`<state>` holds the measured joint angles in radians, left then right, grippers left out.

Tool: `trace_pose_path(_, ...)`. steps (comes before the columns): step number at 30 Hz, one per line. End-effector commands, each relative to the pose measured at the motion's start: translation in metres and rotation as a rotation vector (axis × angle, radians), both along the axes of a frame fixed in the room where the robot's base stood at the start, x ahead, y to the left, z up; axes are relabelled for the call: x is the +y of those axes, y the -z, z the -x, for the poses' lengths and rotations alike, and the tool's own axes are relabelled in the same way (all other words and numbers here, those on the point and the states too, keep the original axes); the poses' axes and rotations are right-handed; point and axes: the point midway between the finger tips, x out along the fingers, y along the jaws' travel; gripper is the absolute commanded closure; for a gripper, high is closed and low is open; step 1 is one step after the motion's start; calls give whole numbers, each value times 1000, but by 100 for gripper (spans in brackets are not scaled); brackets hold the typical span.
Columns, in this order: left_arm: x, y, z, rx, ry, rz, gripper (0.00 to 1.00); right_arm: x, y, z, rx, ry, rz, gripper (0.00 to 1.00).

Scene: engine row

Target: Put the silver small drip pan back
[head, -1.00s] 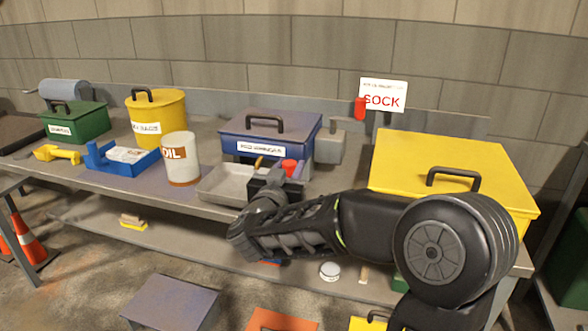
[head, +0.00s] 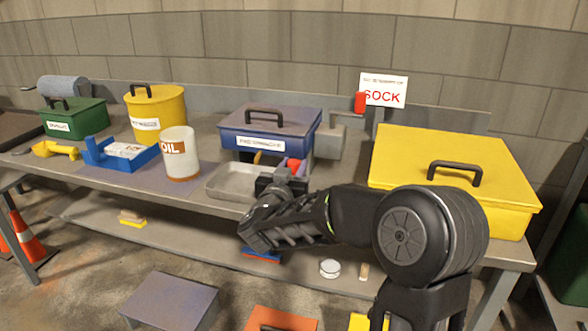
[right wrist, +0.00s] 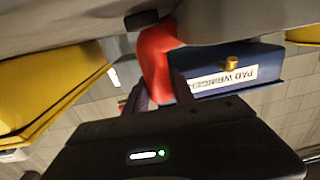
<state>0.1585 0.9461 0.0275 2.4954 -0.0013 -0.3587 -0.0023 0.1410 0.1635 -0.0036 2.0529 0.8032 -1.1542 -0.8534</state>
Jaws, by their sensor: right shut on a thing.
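The silver small drip pan (head: 232,182) is a shallow grey tray at the bench's front edge, right of the white OIL can. My right gripper (head: 282,182) is at its right end and shut on it; the arm hides part of the grip. The pan looks level, low at the bench top; I cannot tell whether it touches. My left gripper is not in view.
The blue PAD WRINGER box (head: 268,130) stands behind the pan. The OIL can (head: 180,153) stands on a grey-blue mat (head: 135,178) to its left. A large yellow box (head: 450,165) fills the right end. A SOCK sign (head: 384,91) stands behind.

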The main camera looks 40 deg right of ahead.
Motion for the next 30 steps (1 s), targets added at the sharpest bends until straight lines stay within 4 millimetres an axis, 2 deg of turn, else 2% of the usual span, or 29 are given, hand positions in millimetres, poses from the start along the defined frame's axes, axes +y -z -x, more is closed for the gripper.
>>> trace_pose_path(9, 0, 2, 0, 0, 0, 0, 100, 0, 2, 0, -3, 0, 1, 100)
trace_pose_path(10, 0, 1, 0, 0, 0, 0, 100, 0, 2, 0, -1, 0, 0, 67)
trace_pose_path(17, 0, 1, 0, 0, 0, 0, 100, 0, 2, 0, -1, 0, 1, 48)
trace_pose_path(27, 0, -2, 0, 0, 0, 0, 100, 0, -2, 0, -1, 0, 0, 48)
trace_pose_path(30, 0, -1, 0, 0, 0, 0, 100, 6, -2, 4, -1, -1, 1, 48)
